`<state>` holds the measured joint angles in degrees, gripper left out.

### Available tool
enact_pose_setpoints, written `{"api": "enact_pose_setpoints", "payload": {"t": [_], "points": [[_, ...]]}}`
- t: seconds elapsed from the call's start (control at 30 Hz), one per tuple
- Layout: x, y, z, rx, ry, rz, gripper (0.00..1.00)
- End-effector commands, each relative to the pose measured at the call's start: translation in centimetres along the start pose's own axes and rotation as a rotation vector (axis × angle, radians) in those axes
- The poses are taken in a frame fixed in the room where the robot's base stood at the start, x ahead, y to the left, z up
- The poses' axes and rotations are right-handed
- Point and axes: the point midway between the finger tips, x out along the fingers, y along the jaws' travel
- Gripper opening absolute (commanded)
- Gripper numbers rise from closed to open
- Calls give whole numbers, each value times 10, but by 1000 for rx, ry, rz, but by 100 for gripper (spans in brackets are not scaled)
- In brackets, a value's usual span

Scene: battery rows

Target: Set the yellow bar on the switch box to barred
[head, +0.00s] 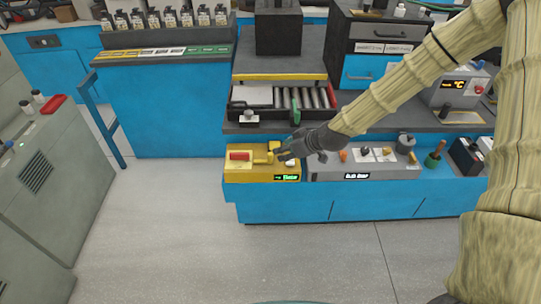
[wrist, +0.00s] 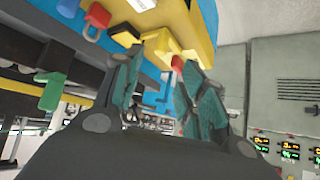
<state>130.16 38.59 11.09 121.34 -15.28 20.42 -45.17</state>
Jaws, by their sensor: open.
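The yellow switch box (head: 240,173) stands at the left end of the low blue bench in the head view, with a red part and a small lit green display on its front. The yellow bar (head: 263,158) sits on its top, right of the red part. In the wrist view a yellow bar-like piece (wrist: 160,43) sticks out from the box (wrist: 185,18) near the fingertips. My gripper (head: 279,153) is at the bar's right side; in the wrist view the gripper (wrist: 155,75) has its fingers apart with nothing clearly between them. Whether it touches the bar I cannot tell.
A grey panel (head: 330,174) with knobs adjoins the box on the right. A black tray with rollers (head: 305,98) stands behind. A red padlock-like piece (wrist: 98,17) hangs near the box in the wrist view. The floor in front is clear.

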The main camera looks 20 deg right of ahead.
Motion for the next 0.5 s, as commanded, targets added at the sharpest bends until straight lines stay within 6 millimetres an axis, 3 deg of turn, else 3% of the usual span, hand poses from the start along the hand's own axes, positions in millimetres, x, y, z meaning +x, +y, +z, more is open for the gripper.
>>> {"api": "enact_pose_setpoints", "payload": {"t": [0.5], "points": [[39,0,0,-1,-1,-1,41]]}}
